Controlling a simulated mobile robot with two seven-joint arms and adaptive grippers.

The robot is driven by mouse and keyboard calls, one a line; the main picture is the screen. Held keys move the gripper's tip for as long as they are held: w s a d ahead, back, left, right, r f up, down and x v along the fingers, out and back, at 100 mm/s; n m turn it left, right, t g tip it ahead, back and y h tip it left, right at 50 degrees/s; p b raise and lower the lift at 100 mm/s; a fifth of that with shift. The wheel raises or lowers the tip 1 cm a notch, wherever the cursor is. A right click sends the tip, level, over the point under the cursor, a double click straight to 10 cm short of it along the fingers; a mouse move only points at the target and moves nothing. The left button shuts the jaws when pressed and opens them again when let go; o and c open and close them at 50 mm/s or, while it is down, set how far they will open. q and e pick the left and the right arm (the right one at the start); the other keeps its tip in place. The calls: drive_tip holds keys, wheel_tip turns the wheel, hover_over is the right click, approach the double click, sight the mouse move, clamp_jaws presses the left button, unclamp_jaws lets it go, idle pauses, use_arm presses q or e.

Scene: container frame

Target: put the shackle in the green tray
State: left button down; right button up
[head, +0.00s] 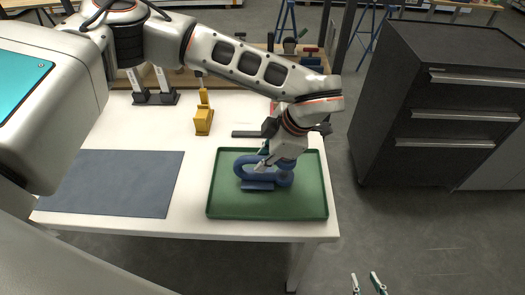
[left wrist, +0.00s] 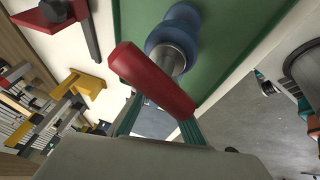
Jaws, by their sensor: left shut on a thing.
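The blue shackle (head: 245,165) is inside the outline of the green tray (head: 225,205) in the head view; I cannot tell whether it touches the tray floor. My left gripper (head: 268,160) is over the shackle from behind, partly hiding it. In the left wrist view, the shackle's blue end (left wrist: 172,27) and grey pin show against the tray (left wrist: 225,45). A red bar (left wrist: 150,80) at the pin's end lies across the left gripper's teal fingers (left wrist: 160,125), which are shut on the shackle. My right gripper (head: 368,283) is open and empty, beyond the table's front edge.
The tray stands at the right end of the white table (head: 195,165). A dark mat (head: 110,183) lies at left. A yellow clamp (head: 204,118) and black stands (head: 155,97) are behind. A dark drawer cabinet (head: 440,100) stands right of the table.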

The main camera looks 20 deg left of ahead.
use_arm(q)
drive_tip(key=shift+f, duration=0.5)
drive_tip(key=shift+f, duration=0.15)
drive_tip(key=c, duration=2)
unclamp_jaws()
drive_tip(key=shift+o, duration=0.2)
drive_tip(key=v, duration=1.2)
drive_tip(key=shift+s, duration=0.15)
